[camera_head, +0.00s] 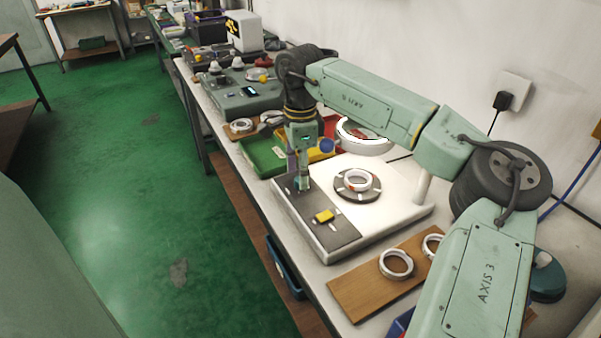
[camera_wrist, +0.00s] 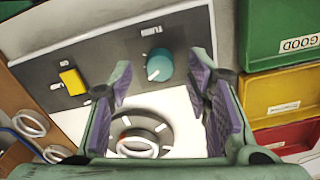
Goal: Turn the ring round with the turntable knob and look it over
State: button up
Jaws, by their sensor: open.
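The inspection station is a white base (camera_head: 402,207) with a dark control strip (camera_head: 335,236). A pale ring (camera_head: 357,180) lies on the dark turntable disc (camera_head: 343,191); in the wrist view the ring (camera_wrist: 137,147) is partly hidden by my gripper. The teal turntable knob (camera_wrist: 158,64) with a white pointer mark stands on the strip (camera_wrist: 110,62). My gripper (camera_head: 303,186) points down over the strip's far end and hides the knob in the head view. In the wrist view its open fingers (camera_wrist: 160,80) appear on either side of the knob, with no visible contact.
A yellow switch (camera_head: 324,216) sits nearer on the strip. Green (camera_head: 264,157), yellow (camera_head: 318,155) and red bins stand beyond the station; the green one reads GOOD (camera_wrist: 299,44). A white ring-shaped lamp (camera_head: 362,145) is behind the turntable. A wooden board (camera_head: 365,292) with rings lies in front.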

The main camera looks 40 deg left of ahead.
jog(key=shift+f, duration=0.9)
jog(key=shift+c, duration=0.2)
grip_shut()
